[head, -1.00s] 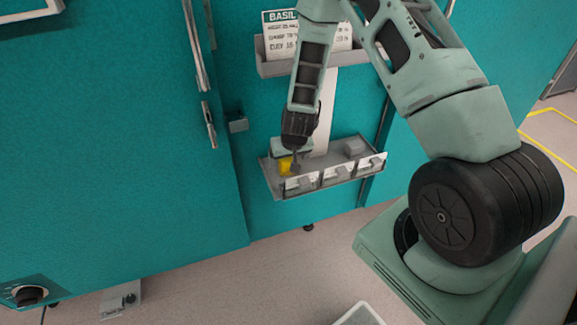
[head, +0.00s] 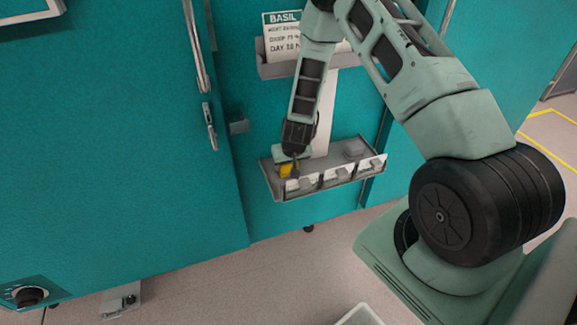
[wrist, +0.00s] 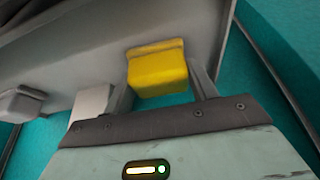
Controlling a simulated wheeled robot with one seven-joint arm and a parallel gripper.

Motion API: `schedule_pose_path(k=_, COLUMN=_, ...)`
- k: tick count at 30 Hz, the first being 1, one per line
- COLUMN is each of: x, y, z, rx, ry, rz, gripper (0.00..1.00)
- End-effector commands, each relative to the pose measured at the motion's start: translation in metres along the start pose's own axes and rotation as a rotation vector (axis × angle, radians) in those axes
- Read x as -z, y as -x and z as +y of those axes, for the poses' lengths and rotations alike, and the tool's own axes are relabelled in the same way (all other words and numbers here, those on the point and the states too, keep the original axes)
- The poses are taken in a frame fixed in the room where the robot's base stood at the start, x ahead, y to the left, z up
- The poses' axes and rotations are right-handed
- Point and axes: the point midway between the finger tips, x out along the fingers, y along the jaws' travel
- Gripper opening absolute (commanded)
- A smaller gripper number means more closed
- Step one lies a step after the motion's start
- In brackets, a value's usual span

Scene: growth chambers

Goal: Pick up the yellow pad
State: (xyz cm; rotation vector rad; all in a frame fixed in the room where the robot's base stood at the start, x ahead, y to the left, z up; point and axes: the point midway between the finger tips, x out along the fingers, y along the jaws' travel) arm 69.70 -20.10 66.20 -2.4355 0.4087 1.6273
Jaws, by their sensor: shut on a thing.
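The yellow pad (head: 287,172) is at the left end of the grey shelf tray (head: 279,193) on the teal chamber front. My gripper (head: 292,165) reaches down over it from above. In the wrist view the yellow pad (wrist: 158,72) sits between the two fingers of my gripper (wrist: 162,88), which are shut on it. The pad is still at the level of the tray; whether it touches the tray floor cannot be told.
Labelled compartments and a grey pad (head: 354,149) lie along the tray to the right. Above is a holder (head: 270,69) with a BASIL card (head: 283,34). A door handle (head: 210,128) stands to the left.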

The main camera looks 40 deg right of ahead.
Motion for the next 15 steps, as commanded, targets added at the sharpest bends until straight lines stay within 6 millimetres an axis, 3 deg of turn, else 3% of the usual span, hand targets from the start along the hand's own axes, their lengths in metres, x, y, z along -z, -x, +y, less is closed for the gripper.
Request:
schedule_pose_path(k=8, x=0.000, y=0.009, z=0.000, rx=0.000, ry=0.001, rz=0.001, gripper=0.31)
schedule_pose_path(k=15, x=0.020, y=0.054, z=-0.001, rx=0.001, ry=0.004, rz=0.006, gripper=0.31)
